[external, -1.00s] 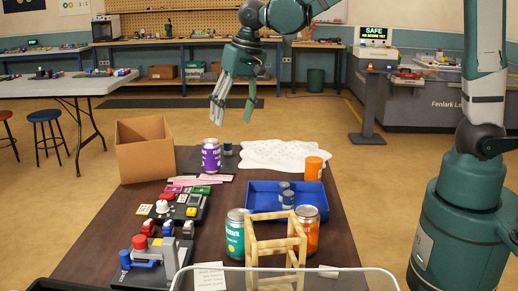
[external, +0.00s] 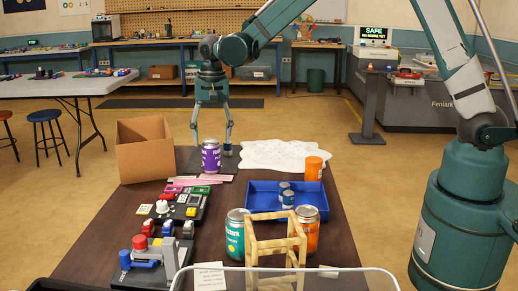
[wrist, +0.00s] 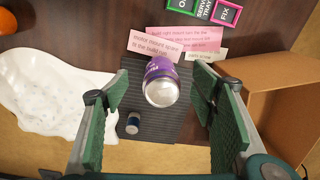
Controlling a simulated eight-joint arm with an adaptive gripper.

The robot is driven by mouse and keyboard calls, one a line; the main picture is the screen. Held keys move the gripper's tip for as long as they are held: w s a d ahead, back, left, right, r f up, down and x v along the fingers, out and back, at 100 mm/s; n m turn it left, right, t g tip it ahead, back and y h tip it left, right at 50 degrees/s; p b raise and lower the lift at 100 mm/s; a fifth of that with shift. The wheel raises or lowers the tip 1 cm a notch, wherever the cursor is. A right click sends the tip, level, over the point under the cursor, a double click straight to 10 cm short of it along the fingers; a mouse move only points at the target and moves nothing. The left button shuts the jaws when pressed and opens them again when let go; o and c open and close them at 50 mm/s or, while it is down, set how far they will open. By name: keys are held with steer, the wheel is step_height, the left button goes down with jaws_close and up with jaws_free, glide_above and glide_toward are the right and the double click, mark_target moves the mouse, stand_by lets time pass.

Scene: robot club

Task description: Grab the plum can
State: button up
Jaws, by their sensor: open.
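The plum can (external: 211,157) is purple with a silver lid and stands upright on the dark mat at the far end of the brown table. My gripper (external: 212,135) hangs pointing down at the can, its two fingers spread wide and empty. In the wrist view the can (wrist: 160,75) shows its silver top between the two green finger pads of my gripper (wrist: 155,95), with space on both sides. Whether the fingertips have reached the height of the can is hard to tell.
A cardboard box (external: 144,152) is left of the plum can and a white crumpled sheet (external: 275,154) is right. A blue tray (external: 262,196), wooden frame (external: 250,245) and teal can (external: 235,235) stand nearer.

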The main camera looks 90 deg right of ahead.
mark_target(211, 141)
steer(key=shift+m, duration=0.5)
steer(key=shift+w+d+f, duration=0.3)
steer(key=shift+d+f, duration=0.4)
steer(key=shift+f, duration=0.2)
steer(key=shift+w+d+f, duration=0.25)
steer(key=shift+d+f, duration=0.45)
steer(key=shift+f, duration=0.15)
steer(key=shift+f, duration=1.3)
steer(key=shift+f, duration=0.1)
steer(key=shift+a+f+b, duration=0.1)
steer(key=shift+f+b, duration=0.65)
steer(key=shift+f, duration=1.75)
steer(key=shift+c, duration=0.4)
steer(key=c, duration=1.1)
